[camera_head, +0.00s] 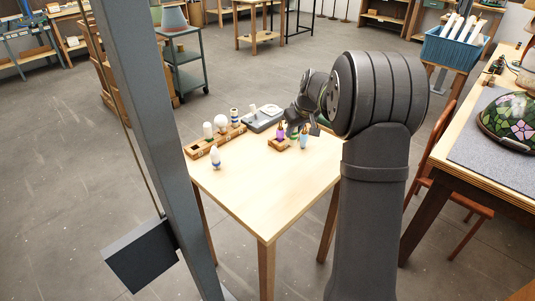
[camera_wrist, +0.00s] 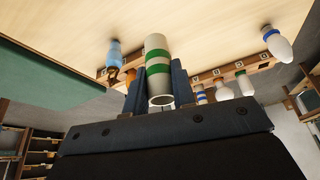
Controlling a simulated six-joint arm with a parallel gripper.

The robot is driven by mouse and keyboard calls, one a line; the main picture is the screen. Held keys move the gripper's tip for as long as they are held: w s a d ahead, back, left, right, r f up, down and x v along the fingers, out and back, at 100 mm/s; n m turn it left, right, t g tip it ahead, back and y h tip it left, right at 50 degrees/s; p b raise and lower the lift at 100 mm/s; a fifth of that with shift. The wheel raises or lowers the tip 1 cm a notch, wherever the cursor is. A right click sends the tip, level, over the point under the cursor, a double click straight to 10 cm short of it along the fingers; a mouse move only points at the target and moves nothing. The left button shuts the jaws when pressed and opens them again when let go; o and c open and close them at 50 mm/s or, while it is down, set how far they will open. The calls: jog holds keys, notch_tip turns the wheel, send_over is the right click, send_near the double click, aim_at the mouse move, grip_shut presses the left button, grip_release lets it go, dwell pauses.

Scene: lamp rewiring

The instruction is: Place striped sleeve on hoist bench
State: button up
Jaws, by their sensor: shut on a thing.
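A white sleeve with green stripes (camera_wrist: 158,52) is between the two fingers of my gripper (camera_wrist: 157,76) in the wrist view. The fingers are shut on its sides, and its open end faces the camera. In the head view my gripper (camera_head: 300,121) is over the far right part of a pale wooden table (camera_head: 262,190). The sleeve is hard to make out there behind the wrist. Whether its far end touches the tabletop cannot be told. I cannot tell for certain which surface is the hoist bench.
A wooden rack (camera_head: 197,150) with bulbs and sleeves lines the table's left edge. A blue-and-white bulb (camera_head: 215,157) stands before it. A grey tray (camera_head: 262,122) lies behind. A small wooden holder (camera_head: 279,145) and a light-blue item (camera_head: 304,141) are close to my gripper. The table's front is clear.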

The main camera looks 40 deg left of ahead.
jog(key=s+a+r+n, duration=0.1)
jog(key=s+a, duration=0.5)
send_over(238, 163)
notch_tip(238, 163, down, 7)
jog(key=shift+w+f+n+g, duration=0.1)
jog(key=shift+f+n+g, duration=0.2)
jog(key=shift+f, duration=1.6)
jog(key=o, duration=0.5)
jog(key=shift+f, duration=0.15)
jog(key=o, duration=0.4)
jog(key=shift+o, duration=0.2)
jog(key=v, duration=1.2)
